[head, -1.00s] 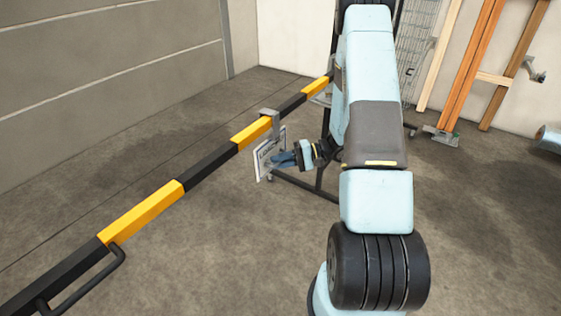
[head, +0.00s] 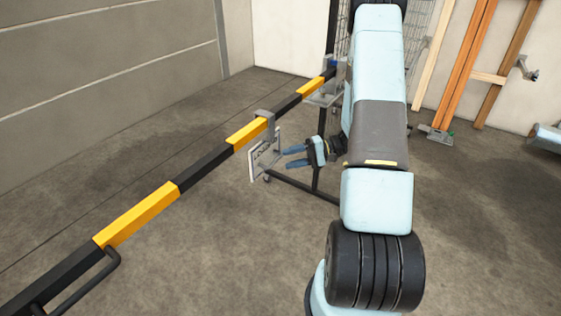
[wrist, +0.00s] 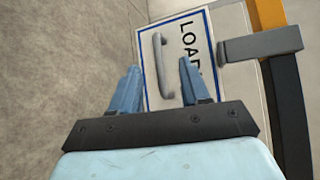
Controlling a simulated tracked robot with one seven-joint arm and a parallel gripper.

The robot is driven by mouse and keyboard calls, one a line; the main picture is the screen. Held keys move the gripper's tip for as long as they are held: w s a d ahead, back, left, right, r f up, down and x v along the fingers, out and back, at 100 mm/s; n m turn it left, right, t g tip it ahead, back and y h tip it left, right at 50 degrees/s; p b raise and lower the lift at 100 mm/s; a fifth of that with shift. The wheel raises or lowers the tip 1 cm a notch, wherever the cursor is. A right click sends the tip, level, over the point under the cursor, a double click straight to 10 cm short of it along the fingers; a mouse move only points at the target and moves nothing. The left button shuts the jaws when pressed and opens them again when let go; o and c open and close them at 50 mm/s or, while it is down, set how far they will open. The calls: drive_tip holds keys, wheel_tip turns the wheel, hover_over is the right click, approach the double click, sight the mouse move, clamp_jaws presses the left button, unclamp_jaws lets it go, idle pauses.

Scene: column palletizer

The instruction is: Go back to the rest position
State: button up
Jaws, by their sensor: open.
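My gripper (head: 287,157) is open and empty. In the head view its two blue fingers point left at a small white sign plate (head: 259,160) that hangs by a grey bracket from a black and yellow bar (head: 153,204). In the wrist view my gripper (wrist: 157,83) faces the plate, which has a blue border and the letters "LOA" showing. A grey handle (wrist: 161,66) on the plate lies between the fingers in the picture. I cannot tell how far the fingertips are from it. A finger hides part of the lettering.
The striped bar runs from the lower left to a dark upright post (head: 331,40) at the back. Wooden planks (head: 478,60) lean on the right wall, and a wire mesh panel (head: 412,50) stands behind my arm. The concrete floor at left is open.

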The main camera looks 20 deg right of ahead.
drive_tip(key=v, duration=0.8)
drive_tip(key=s+a+r+n+g+h, duration=0.2)
drive_tip(key=s+a+r+h, duration=0.3)
drive_tip(key=r, duration=0.4)
drive_tip(key=s+a+r+n+g+h, duration=0.1)
drive_tip(key=s+a+r+g+h, duration=0.2)
drive_tip(key=a+r, duration=0.45)
drive_tip(key=s+a+r+t+h, duration=0.2)
drive_tip(key=s+r+t+h, duration=0.5)
drive_tip(key=s+r, duration=0.7)
drive_tip(key=shift+s+r+n+t+h, duration=0.2)
drive_tip(key=shift+r+n+t+h, duration=0.2)
drive_tip(key=shift+r, duration=0.15)
drive_tip(key=shift+a, duration=0.15)
idle(1.2)
